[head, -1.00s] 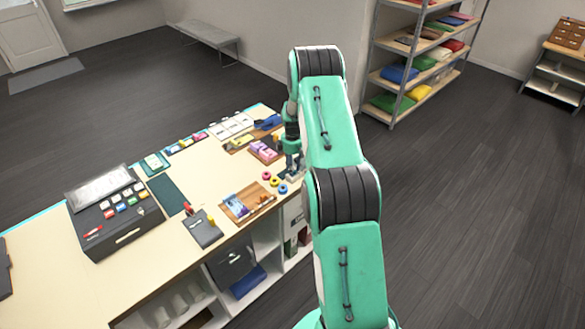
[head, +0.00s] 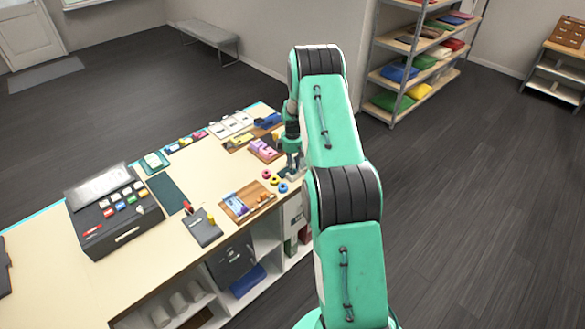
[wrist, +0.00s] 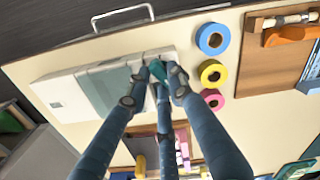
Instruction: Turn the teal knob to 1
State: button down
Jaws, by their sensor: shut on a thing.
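The teal knob (wrist: 157,69) is in the upper middle of the wrist view, on a pale grey and white box with a grey-green panel (wrist: 98,90). The fingers of my gripper (wrist: 156,82) are closed around the knob, which is partly covered by them. In the head view my gripper (head: 293,164) is low at the right end of the workbench, and I cannot make out the knob there. The marks around the knob, and which number it points to, are not readable.
Blue (wrist: 212,39), yellow (wrist: 213,73) and pink (wrist: 209,100) tape rolls lie just right of the box in the wrist view. A wooden tray (head: 246,203) and a pink item on a board (head: 264,148) are near my gripper. The bench (head: 215,178) has bare patches between things.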

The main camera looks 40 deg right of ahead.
jog(key=m+b, duration=0.2)
jog(key=m, duration=0.1)
jog(key=shift+s+f+b, duration=0.1)
jog(key=shift+f+b, duration=0.05)
jog(key=shift+b, duration=0.15)
jog(key=shift+m+b, duration=0.75)
jog(key=shift+m, duration=0.75)
jog(key=c, duration=1.8)
grip_release()
jog(key=shift+r, duration=0.2)
notch_tip(320, 180, up, 12)
